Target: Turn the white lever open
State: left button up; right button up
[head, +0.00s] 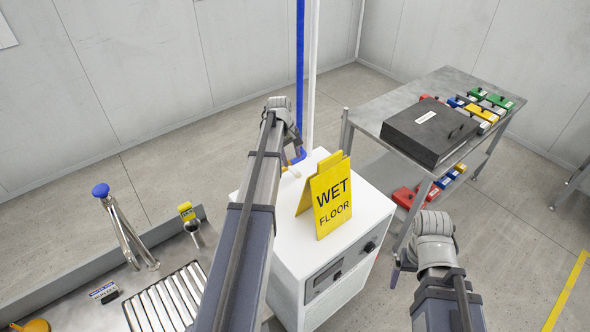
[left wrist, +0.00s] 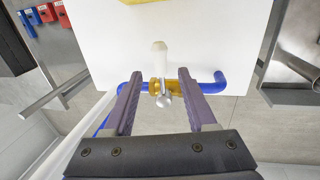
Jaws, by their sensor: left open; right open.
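The white lever (left wrist: 160,53) sits on a brass valve (left wrist: 168,88) in a blue pipe (left wrist: 219,80), over the white cabinet top. In the left wrist view the lever points away from the gripper, across the pipe line. My left gripper (left wrist: 160,74) is open, one finger on each side of the lever and valve; I cannot tell whether either finger touches. In the head view my left arm and wrist (head: 283,112) hide most of the valve. My right gripper (head: 397,272) hangs to the right of the cabinet, open and empty, its fingers partly hidden.
A yellow wet-floor sign (head: 331,199) stands on the white cabinet (head: 352,236), close to my left arm. A metal table (head: 372,122) with a black case (head: 428,132) is at the right. A sink bench (head: 75,285) with a blue-knobbed tap is at the left.

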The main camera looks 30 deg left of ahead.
aim_at(295, 171)
pick_arm(q)
jog(key=f+b, duration=0.2)
jog(key=w+f+b, duration=0.1)
jog(key=f+b, duration=0.3)
jog(key=f, duration=0.1)
jog(key=shift+w+d+b, duration=0.15)
jog(key=shift+d+b, duration=0.1)
jog(key=shift+b, duration=0.05)
grip_shut()
dwell(1.2)
